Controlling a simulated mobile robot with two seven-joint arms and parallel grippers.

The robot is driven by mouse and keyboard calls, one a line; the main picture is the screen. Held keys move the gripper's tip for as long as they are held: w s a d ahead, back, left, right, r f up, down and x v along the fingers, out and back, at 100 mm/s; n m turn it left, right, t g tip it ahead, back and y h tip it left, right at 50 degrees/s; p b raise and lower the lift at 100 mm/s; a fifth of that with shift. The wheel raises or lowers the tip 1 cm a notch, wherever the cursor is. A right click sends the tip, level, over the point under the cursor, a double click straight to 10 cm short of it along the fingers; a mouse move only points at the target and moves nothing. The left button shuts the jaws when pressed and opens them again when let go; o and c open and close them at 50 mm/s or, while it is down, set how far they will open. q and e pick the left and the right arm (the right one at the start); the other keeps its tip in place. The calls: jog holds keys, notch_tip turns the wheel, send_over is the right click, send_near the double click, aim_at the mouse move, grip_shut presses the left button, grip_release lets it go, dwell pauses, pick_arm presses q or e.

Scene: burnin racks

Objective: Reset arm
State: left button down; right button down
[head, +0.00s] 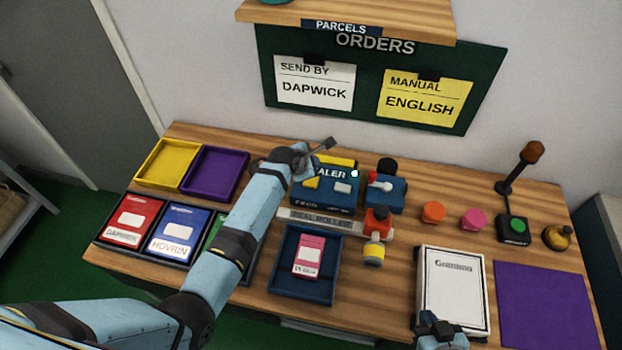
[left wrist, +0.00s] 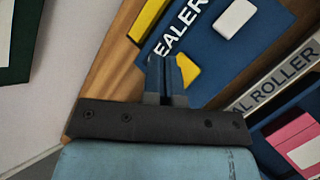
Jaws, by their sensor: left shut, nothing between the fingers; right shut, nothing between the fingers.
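My left arm reaches up across the table in the head view. Its gripper (head: 322,146) is shut and empty, held above the back of the table beside the blue sealer (head: 325,197). In the left wrist view the closed fingers (left wrist: 168,72) show in front of the sealer (left wrist: 225,60), with nothing between them. My right gripper (head: 437,322) is at the bottom of the head view, shut and empty, over the lower edge of the white book (head: 452,285). Part of it is cut off by the frame.
Red (head: 131,220) and blue (head: 178,233) boxes stand front left; my left arm partly hides a green one. Yellow (head: 166,162) and purple (head: 216,172) trays lie behind. A blue tray (head: 284,285) holds a pink box (head: 309,256). A lamp (head: 531,152) stands right.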

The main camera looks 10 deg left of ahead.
dwell(0.8)
